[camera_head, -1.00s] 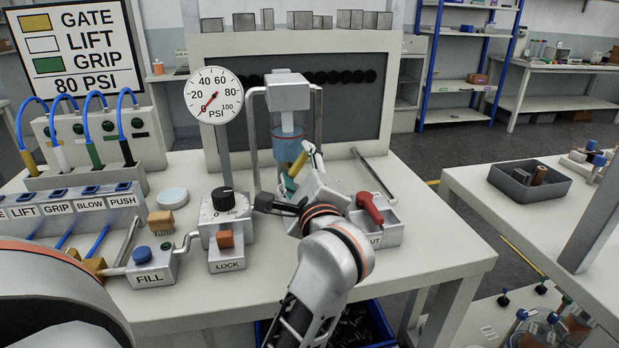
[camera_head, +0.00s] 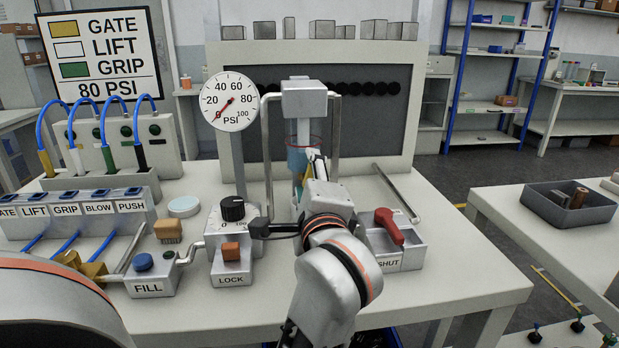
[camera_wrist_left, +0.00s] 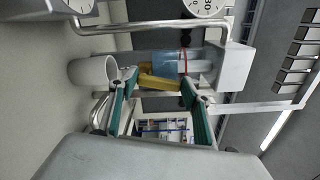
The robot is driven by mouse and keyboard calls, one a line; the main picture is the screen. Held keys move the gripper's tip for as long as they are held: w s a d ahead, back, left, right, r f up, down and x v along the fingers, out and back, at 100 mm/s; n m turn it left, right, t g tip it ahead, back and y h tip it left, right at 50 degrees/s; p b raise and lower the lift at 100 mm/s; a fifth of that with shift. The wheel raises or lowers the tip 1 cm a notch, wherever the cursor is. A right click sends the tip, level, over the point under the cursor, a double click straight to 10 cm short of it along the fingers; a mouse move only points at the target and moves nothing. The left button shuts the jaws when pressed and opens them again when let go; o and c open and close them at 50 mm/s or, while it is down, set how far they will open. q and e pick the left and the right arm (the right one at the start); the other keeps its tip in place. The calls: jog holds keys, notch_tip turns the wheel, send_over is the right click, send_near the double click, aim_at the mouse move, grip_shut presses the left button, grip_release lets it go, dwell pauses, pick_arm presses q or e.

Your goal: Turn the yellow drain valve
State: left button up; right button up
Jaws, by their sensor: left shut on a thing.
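The yellow drain valve (camera_wrist_left: 155,80) shows in the left wrist view below the clear bowl with blue liquid (camera_wrist_left: 167,64). My left gripper (camera_wrist_left: 158,86) has its teal-padded fingers on both sides of the valve and is shut on it. In the head view the left gripper (camera_head: 309,172) is just under the bowl (camera_head: 297,158) of the filter unit. The gripper and wrist hide most of the valve there. My right gripper is not in view.
A pressure gauge (camera_head: 230,100) stands left of the unit, its needle near the low end. The red SHUT lever (camera_head: 389,222) is close to the right of my wrist. The LOCK block (camera_head: 231,252) and FILL block (camera_head: 148,273) are at left. A bent metal rod (camera_head: 397,192) lies behind the lever.

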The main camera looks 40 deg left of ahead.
pick_arm(q)
jog(key=shift+f, duration=0.1)
jog(key=o, duration=1.1)
